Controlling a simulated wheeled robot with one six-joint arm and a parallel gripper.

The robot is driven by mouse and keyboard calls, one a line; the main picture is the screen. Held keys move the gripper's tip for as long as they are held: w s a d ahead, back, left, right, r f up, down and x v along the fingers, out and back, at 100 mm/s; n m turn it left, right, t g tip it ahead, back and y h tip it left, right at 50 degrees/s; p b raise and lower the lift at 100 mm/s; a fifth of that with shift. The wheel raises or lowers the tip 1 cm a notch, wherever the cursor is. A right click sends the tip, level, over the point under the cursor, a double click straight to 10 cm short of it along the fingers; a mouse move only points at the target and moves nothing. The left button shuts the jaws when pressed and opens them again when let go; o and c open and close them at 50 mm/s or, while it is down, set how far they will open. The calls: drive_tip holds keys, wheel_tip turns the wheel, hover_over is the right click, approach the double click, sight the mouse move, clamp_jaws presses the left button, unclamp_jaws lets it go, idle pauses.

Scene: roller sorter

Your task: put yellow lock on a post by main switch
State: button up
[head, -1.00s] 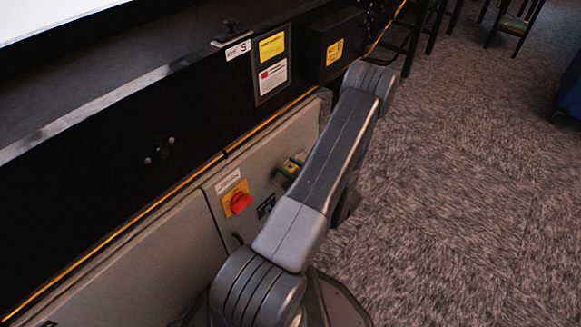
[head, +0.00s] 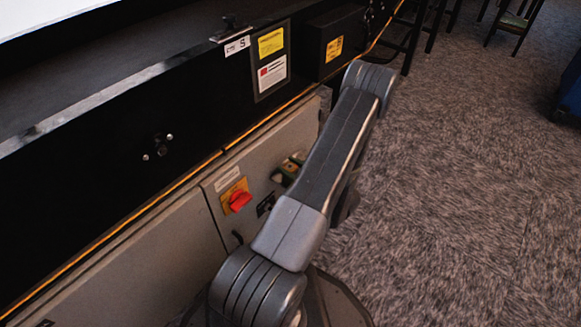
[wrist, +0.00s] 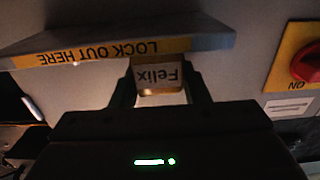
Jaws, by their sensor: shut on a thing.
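A little yellow-brown body shows around the label. The lock is just below the front edge of a grey ledge (wrist: 185,30) with a yellow strip reading "LOCK OUT HERE", also upside down. No post shows in either view. The main switch (wrist: 308,63), a red knob on a yellow plate, is right of the gripper. The switch also shows in the head view (head: 237,199). My arm hides the gripper and lock there.
The grey cabinet front (head: 150,270) runs below a black machine side with an orange line. A small green and dark item (head: 291,167) on the cabinet is partly behind my arm. Carpet to the right is open. Dark stool legs stand at the back.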

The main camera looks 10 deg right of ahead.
drive_tip(key=o, duration=1.2)
drive_tip(key=shift+c, duration=0.2)
drive_tip(key=p+v, duration=0.3)
drive_tip(key=v, duration=1)
drive_tip(key=shift+s+d+p, duration=0.25)
drive_tip(key=shift+s+p, duration=0.05)
drive_tip(key=b+x, duration=0.3)
drive_tip(key=x, duration=0.8)
drive_tip(key=shift+w+a+f, duration=0.15)
drive_tip(key=shift+w+a, duration=0.15)
drive_tip(key=shift+b+x, duration=0.3)
drive_tip(key=shift+x, duration=0.65)
